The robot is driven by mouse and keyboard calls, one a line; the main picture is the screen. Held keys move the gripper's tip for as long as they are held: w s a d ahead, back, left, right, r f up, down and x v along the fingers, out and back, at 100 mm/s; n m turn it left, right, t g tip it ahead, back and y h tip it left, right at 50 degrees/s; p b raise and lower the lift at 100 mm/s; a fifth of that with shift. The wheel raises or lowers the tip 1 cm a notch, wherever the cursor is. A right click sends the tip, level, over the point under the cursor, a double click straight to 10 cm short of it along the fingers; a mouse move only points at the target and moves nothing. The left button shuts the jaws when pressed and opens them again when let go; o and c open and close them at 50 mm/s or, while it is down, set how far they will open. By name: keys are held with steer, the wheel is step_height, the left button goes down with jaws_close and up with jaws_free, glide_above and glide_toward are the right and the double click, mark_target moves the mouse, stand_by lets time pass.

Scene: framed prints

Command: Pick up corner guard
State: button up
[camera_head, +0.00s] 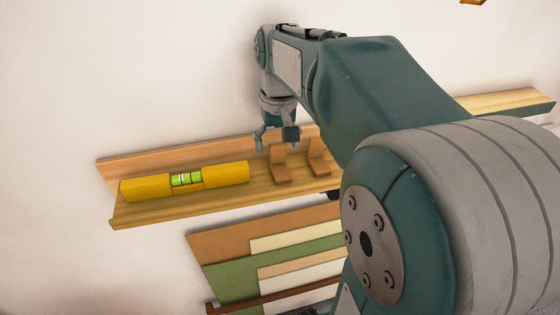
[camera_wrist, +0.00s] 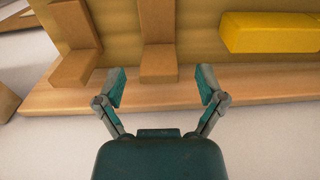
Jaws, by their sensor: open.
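Two L-shaped wooden corner guards stand on the wall shelf. The one nearer the level (camera_head: 281,175) has its upright part close below my gripper (camera_head: 276,142). In the wrist view this corner guard (camera_wrist: 158,62) lies in line with the gap between the fingertips of my gripper (camera_wrist: 162,86). The other corner guard (camera_head: 318,158) stands to its right in the head view, and on the left in the wrist view (camera_wrist: 75,50). My gripper is open with nothing held. I cannot tell whether either finger touches the guard.
The wooden shelf (camera_head: 145,215) has a raised back strip (camera_head: 130,170) along the wall. A yellow spirit level (camera_head: 225,176) lies on its left part and also shows in the wrist view (camera_wrist: 265,33). Several flat boards (camera_head: 230,248) lean below the shelf. My arm hides the shelf's middle right.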

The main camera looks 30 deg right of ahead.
mark_target(277, 162)
steer(key=f, duration=0.4)
steer(key=shift+a, duration=0.2)
steer(key=shift+d, duration=0.2)
steer(key=c, duration=1)
steer(key=shift+c, duration=0.2)
